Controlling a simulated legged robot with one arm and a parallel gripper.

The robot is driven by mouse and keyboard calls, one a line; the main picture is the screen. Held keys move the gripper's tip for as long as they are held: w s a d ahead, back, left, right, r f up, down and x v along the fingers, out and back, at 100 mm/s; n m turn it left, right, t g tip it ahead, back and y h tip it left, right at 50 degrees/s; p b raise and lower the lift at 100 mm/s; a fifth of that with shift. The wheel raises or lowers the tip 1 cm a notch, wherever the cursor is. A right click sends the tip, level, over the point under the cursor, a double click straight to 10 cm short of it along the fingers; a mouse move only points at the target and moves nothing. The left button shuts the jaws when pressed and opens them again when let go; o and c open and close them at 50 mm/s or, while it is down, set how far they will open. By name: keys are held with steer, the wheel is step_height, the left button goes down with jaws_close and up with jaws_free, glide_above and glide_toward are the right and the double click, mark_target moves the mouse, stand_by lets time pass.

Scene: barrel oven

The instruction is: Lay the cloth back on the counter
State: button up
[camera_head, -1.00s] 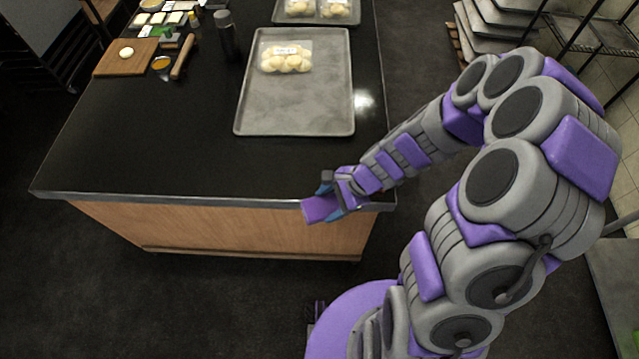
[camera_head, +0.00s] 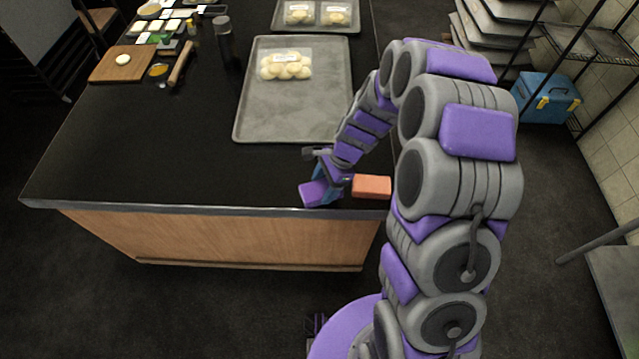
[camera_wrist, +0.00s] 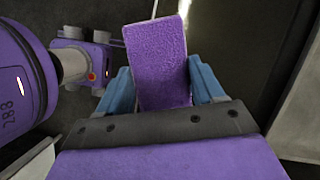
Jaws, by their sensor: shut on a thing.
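A purple, rough-textured, block-like folded cloth (camera_head: 312,193) shows near the counter's front edge in the head view. My gripper (camera_head: 322,187) is shut on it. In the wrist view the cloth (camera_wrist: 158,62) sits between the two blue fingers of my gripper (camera_wrist: 160,88) and sticks out beyond them. The black counter (camera_head: 170,160) lies beneath. I cannot tell whether the cloth touches the counter top or hangs just above it.
An orange block (camera_head: 372,186) lies on the counter just right of my gripper. A grey tray (camera_head: 290,118) with bagged dough balls (camera_head: 286,66) is behind. A cutting board (camera_head: 122,68) and rolling pin (camera_head: 181,65) stand far left. The counter's front left is clear.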

mark_target(322, 183)
steer(key=shift+w+a+f, duration=0.1)
steer(key=shift+w+a, duration=0.05)
steer(key=shift+w, duration=0.5)
steer(key=shift+w+a+f, duration=0.1)
steer(key=shift+w+a, duration=0.05)
steer(key=shift+w, duration=0.45)
steer(key=shift+w+d, duration=0.2)
steer(key=shift+w, duration=0.15)
step_height(322, 183, down, 3)
steer(key=shift+r+b, duration=0.1)
steer(key=shift+b, duration=0.8)
steer(key=shift+a+f, duration=0.15)
steer(key=shift+f, duration=0.2)
steer(key=shift+s+a, duration=0.1)
steer(key=o, duration=1.1)
steer(key=shift+r, duration=0.1)
steer(key=p+v, duration=0.3)
steer(key=v, duration=0.9)
